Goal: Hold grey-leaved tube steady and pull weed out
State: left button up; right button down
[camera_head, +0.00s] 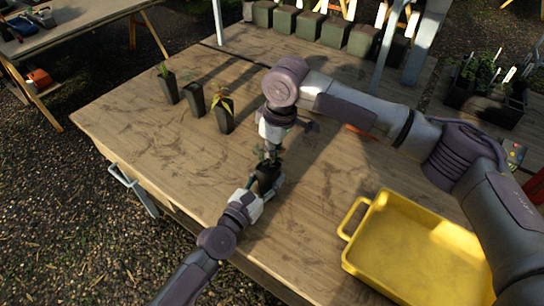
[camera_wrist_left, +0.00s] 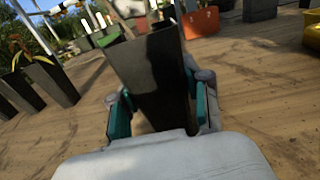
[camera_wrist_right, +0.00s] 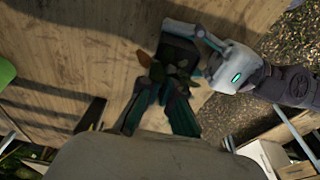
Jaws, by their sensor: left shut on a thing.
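A dark square tube (camera_head: 266,176) stands near the table's front edge. My left gripper (camera_wrist_left: 158,112) is shut around it, one teal finger on each side; in the head view this gripper (camera_head: 262,188) comes from the front. The tube (camera_wrist_right: 182,50) also shows in the right wrist view, with green and brownish leaves (camera_wrist_right: 177,72) at its mouth. My right gripper (camera_head: 268,150) is just above the tube, pointing down. In the right wrist view its teal fingers (camera_wrist_right: 166,92) are at the leaves; whether they grip a stem is unclear. Weed and grey-leaved plant cannot be told apart.
Several other dark tubes with plants, including a yellow-leaved one (camera_head: 223,115), stand at the table's left. A yellow tray (camera_head: 352,217) lies at the front right. A dark crate of plants (camera_head: 490,100) is at the back right. Bare table (camera_head: 150,125) lies at the left.

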notch_tip(320, 180, up, 10)
jog(key=shift+r, duration=0.1)
dwell(0.4)
pick_arm(q)
jog(key=o, duration=1.3)
jog(key=shift+o, duration=0.2)
jog(key=v, duration=1.2)
